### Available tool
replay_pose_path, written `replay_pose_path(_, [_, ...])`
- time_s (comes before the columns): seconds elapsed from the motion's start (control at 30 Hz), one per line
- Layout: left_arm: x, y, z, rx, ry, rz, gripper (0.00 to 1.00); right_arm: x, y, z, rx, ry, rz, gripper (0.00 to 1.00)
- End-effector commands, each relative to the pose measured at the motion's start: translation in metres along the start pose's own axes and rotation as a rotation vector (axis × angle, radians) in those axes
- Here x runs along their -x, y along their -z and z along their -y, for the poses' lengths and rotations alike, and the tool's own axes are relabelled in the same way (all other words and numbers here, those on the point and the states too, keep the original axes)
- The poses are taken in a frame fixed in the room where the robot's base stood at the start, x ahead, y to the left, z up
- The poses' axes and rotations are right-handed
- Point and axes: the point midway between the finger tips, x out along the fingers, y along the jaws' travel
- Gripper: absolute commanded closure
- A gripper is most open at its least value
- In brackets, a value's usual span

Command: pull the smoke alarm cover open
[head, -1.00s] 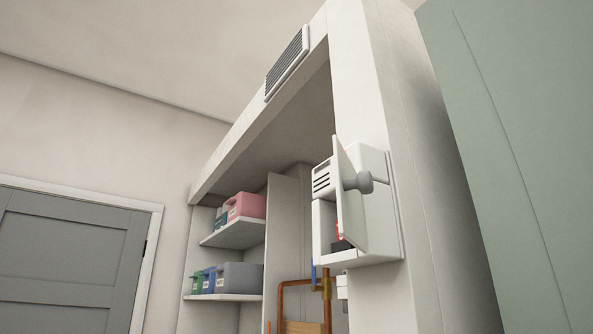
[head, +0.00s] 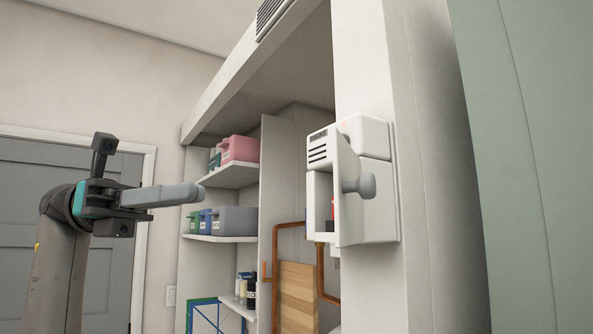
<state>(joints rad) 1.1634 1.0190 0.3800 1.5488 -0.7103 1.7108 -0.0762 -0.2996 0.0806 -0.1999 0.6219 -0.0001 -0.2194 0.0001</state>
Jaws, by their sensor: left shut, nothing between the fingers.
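The smoke alarm (head: 376,222) is a white box on the front of the pale pillar, right of centre in the head view. Its cover (head: 347,214) is a white flap with a grey round knob (head: 364,186). The flap stands out from the box, partly open, and an opening with something red (head: 331,224) shows to its left. My left gripper (head: 198,192) is at the left, shut and empty, its fingers pointing right. In the picture it is well left of the cover and not touching it. My right gripper is not in view.
Copper pipes (head: 322,272) run below the alarm. A grey door (head: 30,230) is at left, a green panel (head: 540,150) at right.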

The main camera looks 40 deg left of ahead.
Motion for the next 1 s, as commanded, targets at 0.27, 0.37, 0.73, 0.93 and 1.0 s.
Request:
replay_pose_path(0.27, [-0.011, 0.002, 0.012, -0.058, -0.033, -0.059, 1.0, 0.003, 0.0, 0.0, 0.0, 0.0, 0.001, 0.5])
replay_pose_path(0.37, [-0.025, 0.003, 0.012, -0.058, -0.03, -0.058, 1.0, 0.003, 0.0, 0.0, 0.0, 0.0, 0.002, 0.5])
replay_pose_path(0.73, [-0.093, 0.004, 0.01, -0.057, -0.028, -0.055, 1.0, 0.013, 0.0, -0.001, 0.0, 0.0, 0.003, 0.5])
replay_pose_path(0.93, [-0.123, 0.006, 0.009, -0.055, -0.028, -0.054, 1.0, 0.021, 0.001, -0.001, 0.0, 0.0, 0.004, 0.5])
replay_pose_path(1.0, [-0.13, 0.006, 0.008, -0.054, -0.03, -0.053, 1.0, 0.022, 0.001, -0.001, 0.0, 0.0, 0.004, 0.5])
